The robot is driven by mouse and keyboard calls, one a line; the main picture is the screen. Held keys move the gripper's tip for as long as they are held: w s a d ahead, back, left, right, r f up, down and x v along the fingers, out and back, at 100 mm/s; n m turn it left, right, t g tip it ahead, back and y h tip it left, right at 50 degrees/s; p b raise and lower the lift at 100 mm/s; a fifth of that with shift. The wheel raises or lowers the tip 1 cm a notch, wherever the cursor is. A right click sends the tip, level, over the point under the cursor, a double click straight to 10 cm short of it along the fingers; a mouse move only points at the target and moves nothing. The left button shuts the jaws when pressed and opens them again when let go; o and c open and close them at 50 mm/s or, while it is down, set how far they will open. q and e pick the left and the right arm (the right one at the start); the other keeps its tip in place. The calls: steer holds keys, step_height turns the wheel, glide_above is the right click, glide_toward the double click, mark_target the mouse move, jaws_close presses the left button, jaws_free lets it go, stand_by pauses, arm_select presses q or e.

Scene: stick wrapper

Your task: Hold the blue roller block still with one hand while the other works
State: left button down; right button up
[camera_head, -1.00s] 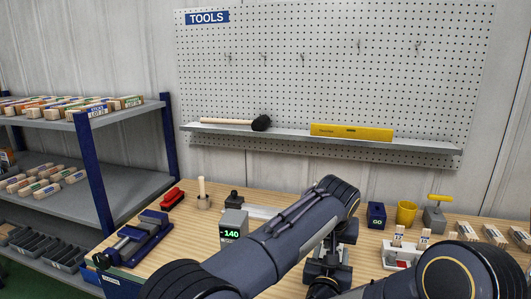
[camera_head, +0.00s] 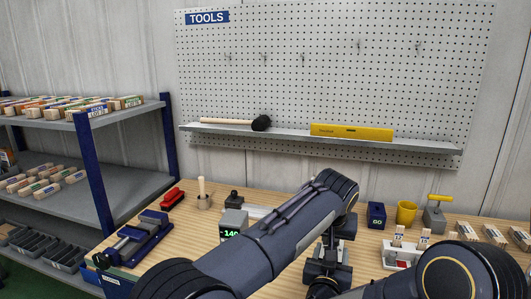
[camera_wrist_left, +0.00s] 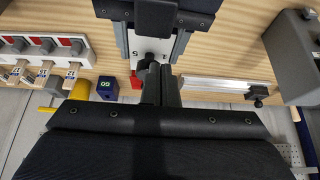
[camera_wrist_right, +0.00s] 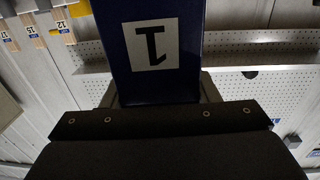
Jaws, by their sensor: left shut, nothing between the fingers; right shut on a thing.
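A dark blue block (camera_wrist_right: 160,85) with a white label bearing a black mark fills the upper middle of the right wrist view. It looks like the roller block. My right gripper (camera_wrist_right: 158,98) is shut on it; its fingertips are mostly hidden behind the block. My left gripper (camera_wrist_left: 160,78) is shut and empty, over a pale fixture (camera_wrist_left: 147,46) with a black knob. In the head view the left gripper (camera_head: 327,268) hangs down at the lower middle, and the right gripper cannot be made out. A dark part, partly cut off, crosses the top of the left wrist view.
A blue GO box (camera_head: 376,214), a yellow cup (camera_head: 406,212) and a white stick holder (camera_head: 400,253) stand to the right. A grey display box (camera_head: 233,222) and a blue vise (camera_head: 145,237) stand to the left. A shelf (camera_head: 320,138) crosses the pegboard.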

mark_target(338, 243)
arm_select(q)
steer(key=shift+s+r, duration=0.1)
steer(key=shift+r, duration=2.15)
steer(key=shift+s+d+f, duration=0.1)
steer(key=shift+d+f, duration=0.35)
steer(key=shift+f, duration=0.55)
steer(key=shift+d+f, duration=0.45)
steer(key=shift+f, duration=0.55)
steer(key=shift+s+d+f, duration=0.1)
steer(key=shift+d+f, duration=0.35)
steer(key=shift+f, duration=0.55)
steer(key=shift+w, duration=0.15)
steer(key=shift+w+a, duration=0.15)
steer(key=shift+a, duration=0.2)
steer(key=shift+w+a, duration=0.2)
steer(key=shift+a, duration=0.5)
steer(key=shift+w+a, duration=0.15)
